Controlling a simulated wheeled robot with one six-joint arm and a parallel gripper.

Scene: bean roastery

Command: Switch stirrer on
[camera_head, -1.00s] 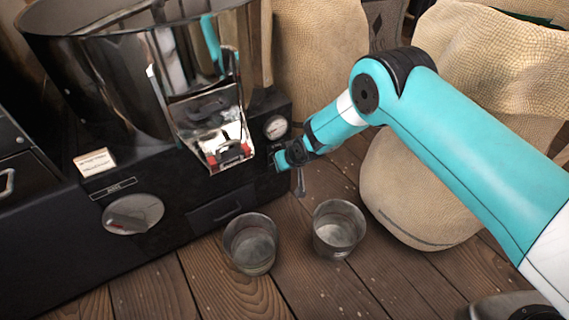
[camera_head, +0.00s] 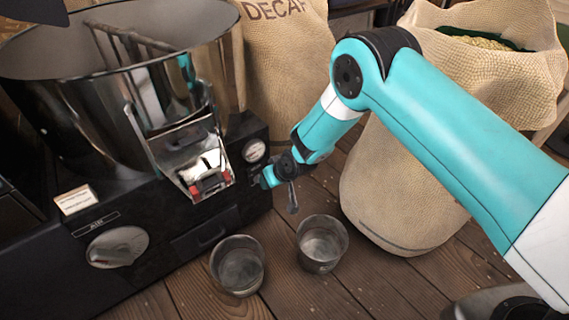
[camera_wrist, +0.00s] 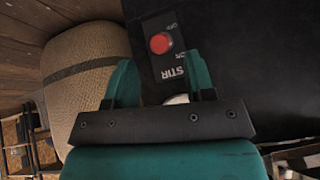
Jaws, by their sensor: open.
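The stirrer switch shows in the wrist view as a round red knob (camera_wrist: 160,43) on a dark plate (camera_wrist: 167,68) marked STIR, with OFF at one end. The lettering at the other end is partly hidden. My gripper (camera_wrist: 160,82) is open and empty, its two green fingers either side of the plate, the knob a little beyond their tips. A pale rounded thing (camera_wrist: 177,99) shows between the fingers, partly hidden by the gripper body. In the head view my gripper (camera_head: 267,178) is at the right front of the black roaster (camera_head: 130,222), below a dial; the switch is hidden there.
Two metal cups, one left (camera_head: 238,266) and one right (camera_head: 321,243), stand on the wooden floor below my gripper. A DECAF sack (camera_head: 285,75) stands behind. A metal chute (camera_head: 195,160) is left of my gripper.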

